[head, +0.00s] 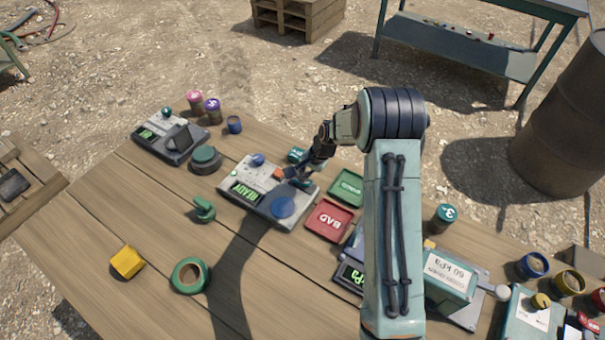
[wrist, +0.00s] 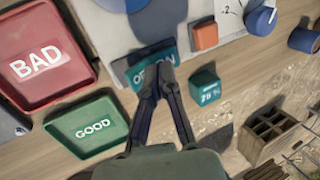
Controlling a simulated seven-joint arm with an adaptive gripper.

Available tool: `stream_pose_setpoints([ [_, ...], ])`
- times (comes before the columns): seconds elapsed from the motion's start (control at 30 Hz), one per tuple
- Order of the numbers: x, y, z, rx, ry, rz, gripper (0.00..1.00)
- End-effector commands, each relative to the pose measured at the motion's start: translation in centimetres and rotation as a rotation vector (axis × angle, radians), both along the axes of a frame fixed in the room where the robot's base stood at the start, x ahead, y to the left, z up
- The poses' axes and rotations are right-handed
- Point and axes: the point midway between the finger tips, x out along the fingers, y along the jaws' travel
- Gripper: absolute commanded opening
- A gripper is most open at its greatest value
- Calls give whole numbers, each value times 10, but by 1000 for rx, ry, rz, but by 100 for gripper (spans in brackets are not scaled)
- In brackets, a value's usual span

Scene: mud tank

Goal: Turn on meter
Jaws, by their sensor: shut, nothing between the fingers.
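The meter (head: 252,208) is a grey box in the middle of the table, with a lit green display reading READY. Its top carries a large blue round part (head: 282,207), an orange block (wrist: 204,36) and a teal labelled switch (wrist: 141,76). The switch's lettering is partly covered by my fingers; an O and ON show. My gripper (wrist: 155,76) is shut and empty, with its fingertips over the switch in the wrist view. I cannot tell whether they touch it. In the head view my gripper (head: 297,176) reaches down at the meter's right side.
A red BAD tray (head: 329,220) and green GOOD tray (head: 347,188) lie right of the meter. A teal cube (wrist: 205,90) stands close beside my fingers. Another grey device (head: 165,138) is at the back left. The front left holds a green tape roll (head: 190,275) and yellow block (head: 127,262).

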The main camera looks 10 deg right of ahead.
Motion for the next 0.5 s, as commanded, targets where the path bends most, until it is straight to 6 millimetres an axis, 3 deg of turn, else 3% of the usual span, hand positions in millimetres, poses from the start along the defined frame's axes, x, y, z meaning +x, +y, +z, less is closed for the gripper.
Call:
stream_pose_setpoints([
  [0.17,1,0,21,0,-5,1,0],
  [0.5,1,-1,99,-1,-6,-1,0],
])
